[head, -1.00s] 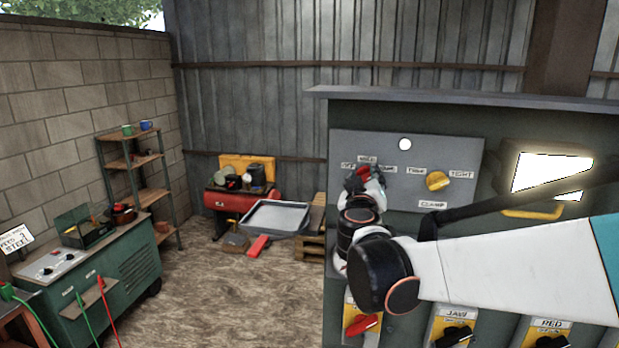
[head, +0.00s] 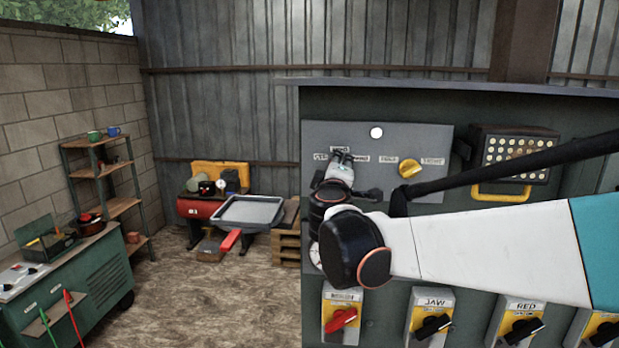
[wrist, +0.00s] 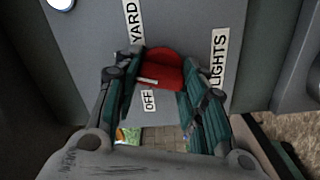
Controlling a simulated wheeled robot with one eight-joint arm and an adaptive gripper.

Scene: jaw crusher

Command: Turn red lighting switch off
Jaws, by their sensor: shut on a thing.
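The red lighting switch (wrist: 165,66) is a red rotary knob on the grey panel. In the wrist view it sits between my gripper's (wrist: 163,88) green-padded fingers, which are shut on it. Its white mark lies on the side by the OFF label (wrist: 149,100). Labels YARD (wrist: 134,22) and LIGHTS (wrist: 217,58) stand around it. In the head view my gripper (head: 343,160) is at the upper left of the panel (head: 435,140) and hides the knob. The work lamp (head: 515,155) at the right is dark.
A yellow clamp knob (head: 407,168) sits right of my gripper on the same panel. Below is a row of switches, with a red-handled one (head: 342,318) and black-handled ones, including JAW (head: 433,326). A black bar (head: 510,168) crosses before the lamp. Floor at left is open.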

